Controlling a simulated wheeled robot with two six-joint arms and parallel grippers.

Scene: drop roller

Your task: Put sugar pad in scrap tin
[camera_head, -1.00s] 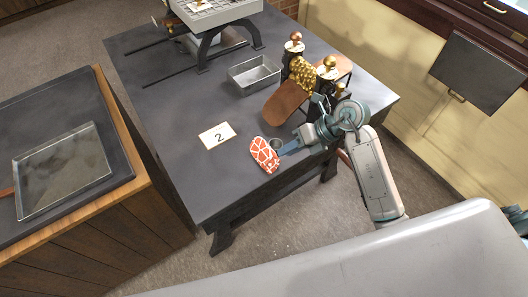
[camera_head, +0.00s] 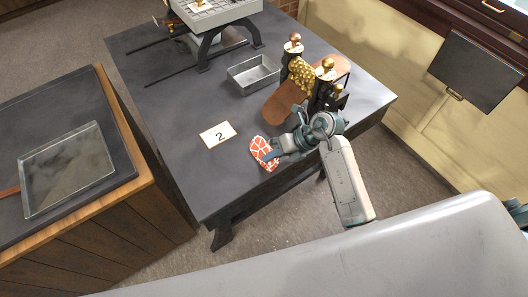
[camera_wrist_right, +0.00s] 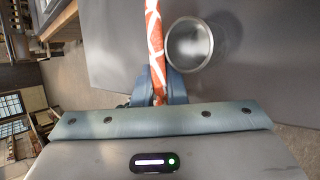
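The sugar pad is a red pad with white lines (camera_head: 263,149) near the front edge of the dark table. In the right wrist view the pad (camera_wrist_right: 153,40) stands edge-on between the blue fingers. My right gripper (camera_head: 272,157) is shut on it; the wrist view shows the fingers (camera_wrist_right: 153,88) on both sides. I cannot tell whether the pad touches the table. A rectangular grey metal tin (camera_head: 253,75) is open and looks empty, farther back on the table. A round metal cup (camera_wrist_right: 190,45) is right beside the pad in the wrist view. My left gripper is not in view.
A card marked 2 (camera_head: 218,134) lies left of the pad. A roller stand with brass knobs (camera_head: 300,75) and a brown board (camera_head: 282,103) stands right of the tin. A grey machine (camera_head: 215,15) is at the back. The table between card and tin is clear.

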